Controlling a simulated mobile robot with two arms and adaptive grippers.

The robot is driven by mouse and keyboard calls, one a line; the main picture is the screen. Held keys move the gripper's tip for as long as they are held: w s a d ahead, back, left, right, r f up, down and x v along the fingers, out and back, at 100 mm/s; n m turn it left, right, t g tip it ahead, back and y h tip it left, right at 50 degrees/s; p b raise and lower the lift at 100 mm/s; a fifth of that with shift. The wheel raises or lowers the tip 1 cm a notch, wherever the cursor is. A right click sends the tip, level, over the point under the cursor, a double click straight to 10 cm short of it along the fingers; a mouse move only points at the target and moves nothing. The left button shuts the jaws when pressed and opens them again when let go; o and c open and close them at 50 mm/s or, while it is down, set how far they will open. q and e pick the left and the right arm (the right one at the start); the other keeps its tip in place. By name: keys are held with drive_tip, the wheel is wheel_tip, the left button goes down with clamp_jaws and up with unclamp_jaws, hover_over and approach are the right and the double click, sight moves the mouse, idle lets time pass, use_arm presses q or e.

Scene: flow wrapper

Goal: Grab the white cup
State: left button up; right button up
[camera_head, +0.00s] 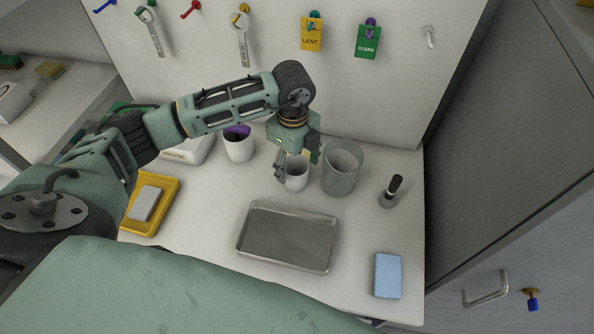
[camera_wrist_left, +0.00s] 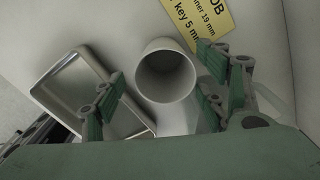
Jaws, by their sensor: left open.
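The white cup (camera_head: 297,178) stands upright on the white worktop, behind the metal tray and just left of a clear beaker. In the left wrist view the white cup (camera_wrist_left: 165,76) shows its round open mouth and looks empty. My left gripper (camera_head: 296,162) is over the cup with its fingers apart. In the wrist view the green-padded fingers of my left gripper (camera_wrist_left: 161,68) are on either side of the cup, with gaps visible. Part of the cup is hidden by the gripper in the head view. My right gripper is not in view.
The clear beaker (camera_head: 340,180) stands close on the right. The metal tray (camera_head: 286,238) lies in front. A dark-handled tool (camera_head: 391,190) and a blue block (camera_head: 388,275) are at the right.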

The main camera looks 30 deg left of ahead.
sight(295, 174)
use_arm(q)
wheel_tip(295, 174, down, 4)
drive_tip(key=shift+d+r+p, duration=0.1)
drive_tip(key=shift+p, duration=0.7)
drive_tip(key=shift+w+f, duration=0.1)
drive_tip(key=shift+f, duration=0.45)
drive_tip(key=c, duration=1)
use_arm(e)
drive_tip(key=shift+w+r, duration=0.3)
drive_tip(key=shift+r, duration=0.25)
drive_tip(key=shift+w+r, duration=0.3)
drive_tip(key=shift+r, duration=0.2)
